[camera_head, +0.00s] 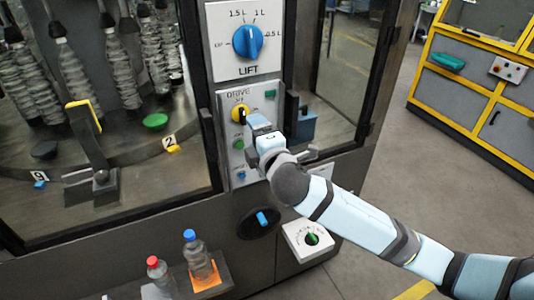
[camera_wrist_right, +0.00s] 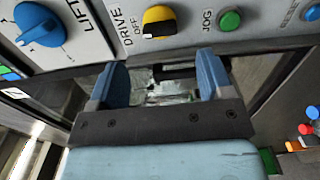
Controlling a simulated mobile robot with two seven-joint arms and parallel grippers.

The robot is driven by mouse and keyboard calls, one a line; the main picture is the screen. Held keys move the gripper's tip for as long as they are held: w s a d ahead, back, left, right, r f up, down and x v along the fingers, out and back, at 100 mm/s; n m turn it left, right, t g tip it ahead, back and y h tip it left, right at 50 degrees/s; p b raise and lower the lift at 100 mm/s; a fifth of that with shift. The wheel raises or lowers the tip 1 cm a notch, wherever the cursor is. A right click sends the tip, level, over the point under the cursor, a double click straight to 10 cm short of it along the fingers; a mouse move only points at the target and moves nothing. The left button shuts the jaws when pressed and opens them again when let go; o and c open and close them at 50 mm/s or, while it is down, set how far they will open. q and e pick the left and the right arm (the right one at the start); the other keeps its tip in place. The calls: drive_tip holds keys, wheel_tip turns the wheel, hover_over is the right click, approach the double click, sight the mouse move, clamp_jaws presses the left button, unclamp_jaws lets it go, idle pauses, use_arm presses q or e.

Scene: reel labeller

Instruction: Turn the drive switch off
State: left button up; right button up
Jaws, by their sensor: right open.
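The drive switch is a yellow round knob with a black part (camera_head: 238,115) on the grey DRIVE panel (camera_head: 262,98), below the LIFT dial. In the right wrist view the drive switch (camera_wrist_right: 158,20) shows at the top, with "OFF" printed beside it. My right gripper (camera_head: 258,128) is in front of the panel, just right of the switch in the head view. In the right wrist view my right gripper (camera_wrist_right: 162,77) is open, its two blue fingers apart with nothing held. The switch lies beyond the fingertips, not between them. My left gripper is not in view.
The blue LIFT dial (camera_head: 248,42) sits above. A green JOG button (camera_wrist_right: 229,20) and a blue reset button (camera_wrist_right: 311,12) are on the same panel. Bottles with red (camera_head: 155,268) and blue (camera_head: 195,252) caps stand on a low shelf. Floor to the right is clear.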

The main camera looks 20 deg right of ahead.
drive_tip(key=s+b, duration=0.1)
drive_tip(key=s, duration=0.5)
drive_tip(key=shift+s, duration=0.3)
drive_tip(key=shift+d, duration=0.1)
